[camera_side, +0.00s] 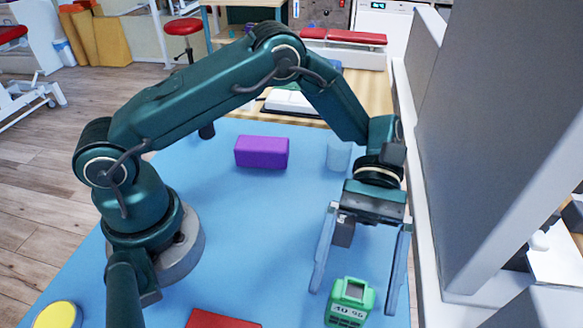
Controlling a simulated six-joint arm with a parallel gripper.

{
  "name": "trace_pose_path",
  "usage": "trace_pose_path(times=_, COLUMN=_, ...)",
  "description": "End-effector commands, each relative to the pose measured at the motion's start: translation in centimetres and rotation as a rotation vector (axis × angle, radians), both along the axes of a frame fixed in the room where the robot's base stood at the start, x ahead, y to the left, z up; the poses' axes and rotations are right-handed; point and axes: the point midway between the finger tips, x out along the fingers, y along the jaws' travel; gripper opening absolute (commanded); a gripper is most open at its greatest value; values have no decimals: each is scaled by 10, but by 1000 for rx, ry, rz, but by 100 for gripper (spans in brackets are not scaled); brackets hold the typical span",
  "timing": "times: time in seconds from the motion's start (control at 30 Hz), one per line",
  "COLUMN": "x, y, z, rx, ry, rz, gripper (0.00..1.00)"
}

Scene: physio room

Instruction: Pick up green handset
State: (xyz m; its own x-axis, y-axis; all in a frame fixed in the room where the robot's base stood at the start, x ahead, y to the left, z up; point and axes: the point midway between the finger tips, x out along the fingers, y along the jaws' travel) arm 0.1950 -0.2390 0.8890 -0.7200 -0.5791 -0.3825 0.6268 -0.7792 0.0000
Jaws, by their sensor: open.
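The green handset (341,312) is at the bottom right of the blue table top, with a small screen and a pale label with dark characters on it; its lower end is cut off by the frame's edge. My gripper (355,287) points down at it with two long grey fingers, spread wide, one to each side of the handset in the picture. The fingers hold nothing. I cannot tell whether either finger touches the handset or how high the fingertips are above the table.
A purple block (261,152) lies at the table's (235,235) middle back, with a translucent cup (339,155) to its right. A red flat object (220,319) and a yellow round object (57,316) are at the front. A grey partition (480,130) rises close on the right.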

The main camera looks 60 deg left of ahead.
Motion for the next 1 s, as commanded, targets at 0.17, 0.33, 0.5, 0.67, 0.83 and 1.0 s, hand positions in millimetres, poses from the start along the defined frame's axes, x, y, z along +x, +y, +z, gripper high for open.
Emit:
trace_pose_path(times=0.17, x=-9, y=-7, z=-9, rx=-1, ry=1, rz=-2, gripper=98)
trace_pose_path(times=0.33, x=-24, y=-18, z=-16, rx=0, ry=3, rz=-4, gripper=98)
trace_pose_path(times=0.5, x=-35, y=-28, z=-22, rx=0, ry=0, rz=-3, gripper=98)
trace_pose_path(times=0.67, x=-37, y=-30, z=-23, rx=0, ry=0, rz=0, gripper=98)
trace_pose_path(times=0.83, x=-37, y=-30, z=-23, rx=0, ry=0, rz=0, gripper=94)
trace_pose_path(times=1.0, x=-37, y=-29, z=-23, rx=0, ry=0, rz=0, gripper=29)
